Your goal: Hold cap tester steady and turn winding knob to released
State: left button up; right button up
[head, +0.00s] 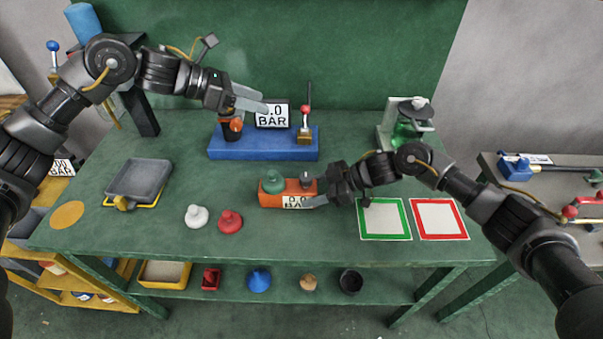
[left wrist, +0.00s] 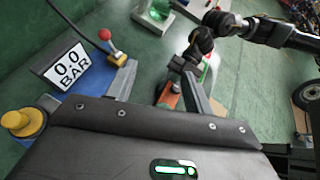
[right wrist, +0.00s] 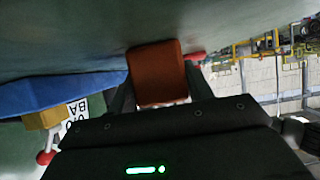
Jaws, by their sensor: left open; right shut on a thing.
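The orange cap tester (head: 267,200) sits near the middle of the green table, with a 0.0 BAR display on its front. A green domed part (head: 272,182) stands on its left and a small dark knob (head: 306,178) on its right. I cannot tell which one is the winding knob. My right gripper (head: 321,200) is shut on the tester's right end; its orange end (right wrist: 157,75) shows between the fingers in the right wrist view. My left gripper (head: 257,99) is open and empty, above the blue bench unit, behind and apart from the tester.
The blue bench unit (head: 265,148) carries another BAR display (head: 272,115), an orange-and-black knob and a red-ball lever (head: 306,110). White (head: 196,217) and red (head: 230,221) caps lie left of the tester. Green (head: 384,219) and red (head: 439,219) framed squares lie empty at right.

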aim_at(306, 178)
pick_arm(q)
jog(key=s+d+f+m+g+y, duration=0.2)
jog(key=s+f+m+g+y, duration=0.15)
jog(key=s+f, duration=0.4)
jog(key=shift+m+t+h, duration=0.25)
jog(key=shift+m+h, duration=0.1)
jog(key=shift+m, duration=0.1)
jog(key=x, duration=1.2)
jog(key=shift+w+d+f, duration=0.2)
jog(key=shift+w+f, duration=0.05)
jog(key=shift+w, duration=0.05)
jog(key=c, duration=1)
